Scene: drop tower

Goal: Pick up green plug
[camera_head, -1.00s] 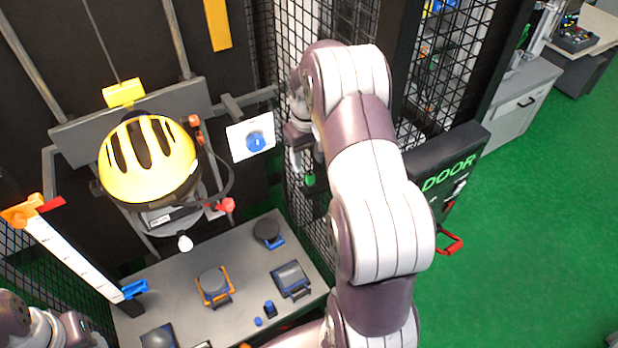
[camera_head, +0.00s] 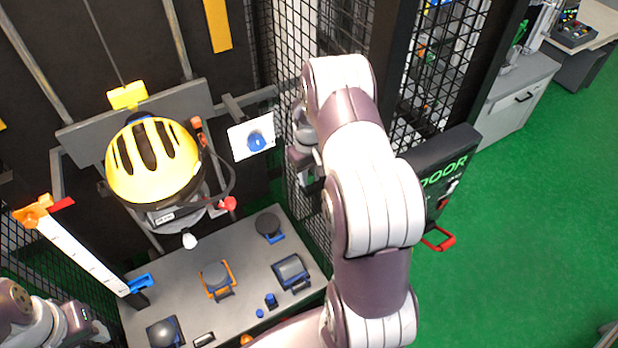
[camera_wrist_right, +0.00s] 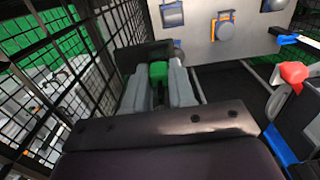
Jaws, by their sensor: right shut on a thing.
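The green plug (camera_wrist_right: 158,72) shows in the right wrist view between the two grey fingers of my right gripper (camera_wrist_right: 158,88). The fingers are shut on it. A dark bar lies just beyond the plug, and I cannot tell whether they touch. In the head view my right gripper (camera_head: 305,160) hangs by the mesh wall, partly behind my own arm, and I cannot make out the plug there. My left forearm shows at the lower left of the head view, but its fingers do not.
Mesh fencing (camera_head: 318,205) stands close to my right gripper. A yellow helmet (camera_head: 153,160) hangs left, above a grey table (camera_head: 250,255) with several small devices. A white card with a blue knob (camera_head: 256,142) is near the gripper. The black DOOR box (camera_head: 425,165) stands right.

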